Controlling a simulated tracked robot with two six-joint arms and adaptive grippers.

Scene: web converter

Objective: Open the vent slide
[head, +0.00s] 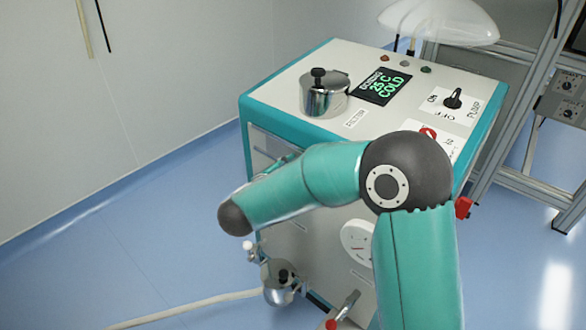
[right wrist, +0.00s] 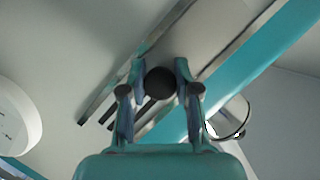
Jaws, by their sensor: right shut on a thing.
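In the right wrist view a round black knob (right wrist: 160,84) of the vent slide sits between the two fingers of my right gripper (right wrist: 161,70), which is shut on it. Dark vent slots (right wrist: 125,112) show in the panel beside the knob, partly behind the left finger. Metal rails (right wrist: 113,88) run diagonally on either side of the knob. My left gripper is in neither view.
A small metal vessel (head: 280,292) and a hose (head: 190,309) are low in front. A metal frame (head: 520,140) stands at right.

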